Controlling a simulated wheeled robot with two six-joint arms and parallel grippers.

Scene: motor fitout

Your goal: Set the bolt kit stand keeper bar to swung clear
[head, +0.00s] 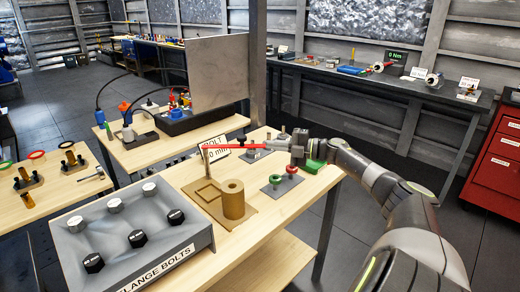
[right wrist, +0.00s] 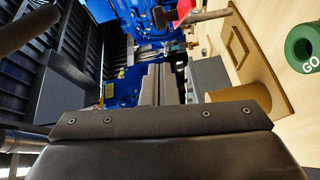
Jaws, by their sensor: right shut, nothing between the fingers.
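The bolt kit stand is a brown base (head: 208,192) with a brown cylinder (head: 233,204) and a thin upright post, on the wooden table. The red keeper bar (head: 232,146) reaches level from the post toward the right, in front of a white sign. A red piece, probably the bar, shows at the top of the right wrist view (right wrist: 185,9). My right gripper (head: 284,144) is beyond the bar's right end, its fingers together and empty. Its fingers also show in the right wrist view (right wrist: 158,84). Contact with the bar cannot be told. My left gripper is out of view.
A grey flange bolt tray (head: 205,240) stands at the front left. Red and green ring gauges (head: 271,187) stand just right of the cylinder; the green GO ring shows in the wrist view (right wrist: 304,44). A grey panel (head: 216,70) rises behind. A red cabinet (head: 495,160) is far right.

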